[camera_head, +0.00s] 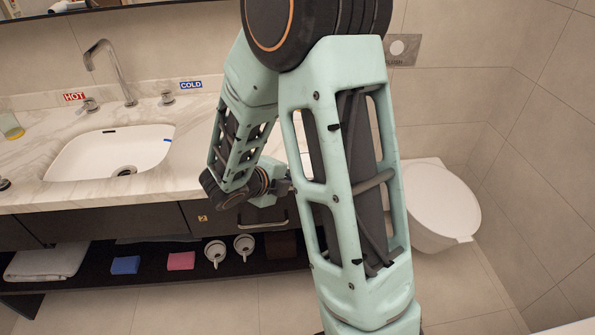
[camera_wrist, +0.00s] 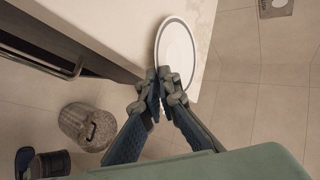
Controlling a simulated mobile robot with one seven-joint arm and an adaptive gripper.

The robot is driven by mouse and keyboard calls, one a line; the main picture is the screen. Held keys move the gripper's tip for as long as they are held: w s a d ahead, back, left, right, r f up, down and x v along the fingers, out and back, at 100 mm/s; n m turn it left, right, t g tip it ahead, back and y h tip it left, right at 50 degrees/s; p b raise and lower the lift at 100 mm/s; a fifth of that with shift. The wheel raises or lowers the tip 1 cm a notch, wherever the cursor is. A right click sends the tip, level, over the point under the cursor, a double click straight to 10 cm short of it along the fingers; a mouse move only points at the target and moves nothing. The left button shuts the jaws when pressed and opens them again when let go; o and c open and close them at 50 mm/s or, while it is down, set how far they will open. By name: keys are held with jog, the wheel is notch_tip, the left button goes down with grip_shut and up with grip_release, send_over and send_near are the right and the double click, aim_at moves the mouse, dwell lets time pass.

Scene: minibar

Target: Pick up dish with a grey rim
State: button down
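The dish with a grey rim (camera_wrist: 178,48) is a white, round plate with a thin grey edge. In the wrist view it shows over the corner of the pale countertop, looking oval from this angle. My gripper (camera_wrist: 163,88) is at its near edge, and the fingertips overlap the lower part of the dish and hide some of its rim. The fingers are close together at the tips. I cannot tell whether they pinch the rim or only sit in front of it. In the head view the dish and the fingers are hidden behind my arm.
The marble counter (camera_head: 185,127) holds a sink (camera_head: 110,152) and a faucet (camera_head: 112,72). Below, a shelf (camera_head: 150,272) carries a towel, sponges and two white cups. A toilet (camera_head: 437,205) stands at the right. A bin (camera_wrist: 88,125) is on the floor.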

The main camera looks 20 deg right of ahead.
jog(key=shift+s+a+f, duration=0.1)
jog(key=shift+s+a, duration=0.45)
jog(key=shift+s, duration=0.05)
jog(key=c, duration=2.1)
grip_release()
jog(key=shift+w+a+v, duration=0.1)
jog(key=shift+a+v, duration=0.05)
jog(key=shift+v, duration=2)
jog(key=shift+w+a+v, duration=0.1)
jog(key=shift+v, duration=2)
jog(key=shift+f, duration=0.15)
jog(key=shift+c, duration=0.3)
